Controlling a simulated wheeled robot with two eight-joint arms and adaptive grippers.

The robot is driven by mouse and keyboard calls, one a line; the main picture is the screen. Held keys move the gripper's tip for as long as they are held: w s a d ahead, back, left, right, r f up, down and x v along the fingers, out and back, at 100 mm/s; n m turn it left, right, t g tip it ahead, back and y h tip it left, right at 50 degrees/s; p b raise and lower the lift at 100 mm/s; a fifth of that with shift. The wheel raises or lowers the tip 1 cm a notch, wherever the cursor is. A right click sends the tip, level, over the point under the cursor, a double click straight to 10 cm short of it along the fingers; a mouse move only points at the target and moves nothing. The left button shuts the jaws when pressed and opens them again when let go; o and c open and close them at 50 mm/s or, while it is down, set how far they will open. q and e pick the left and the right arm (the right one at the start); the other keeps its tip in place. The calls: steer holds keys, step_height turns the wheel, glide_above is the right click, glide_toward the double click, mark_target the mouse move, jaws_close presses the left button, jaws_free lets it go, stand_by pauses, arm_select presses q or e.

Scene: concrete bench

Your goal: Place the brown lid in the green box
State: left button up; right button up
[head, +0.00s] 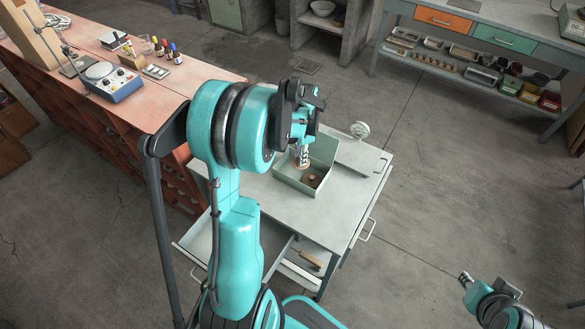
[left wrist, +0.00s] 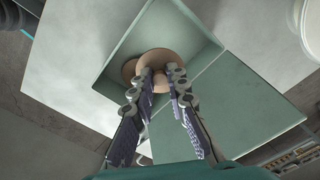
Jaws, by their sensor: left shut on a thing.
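The green box (head: 295,184) stands open on top of a grey cart. My left gripper (head: 302,156) is over the box, pointing down, shut on the brown lid (head: 301,166). In the left wrist view the fingertips (left wrist: 162,78) close on the middle of the round lid (left wrist: 168,59), with the box wall (left wrist: 192,25) behind it. A second brown round thing (head: 314,181) lies inside the box; in the left wrist view it is partly hidden behind the lid (left wrist: 130,70). My right gripper (head: 466,278) is low at the right, far from the box, too small to tell its state.
The cart top (head: 325,220) is clear in front of the box. An open drawer below holds a wooden-handled tool (head: 310,259). A reddish bench (head: 110,90) with bottles stands at the left.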

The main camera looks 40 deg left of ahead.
mark_target(292, 171)
arm_select(q)
steer(key=a+f, duration=0.1)
steer(key=s+a+f, duration=0.1)
steer(key=a, duration=0.1)
steer(key=shift+b, duration=0.35)
steer(key=shift+f+b, duration=0.85)
steer(key=shift+f, duration=1.15)
steer(key=o, duration=0.8)
steer(key=shift+f, duration=0.15)
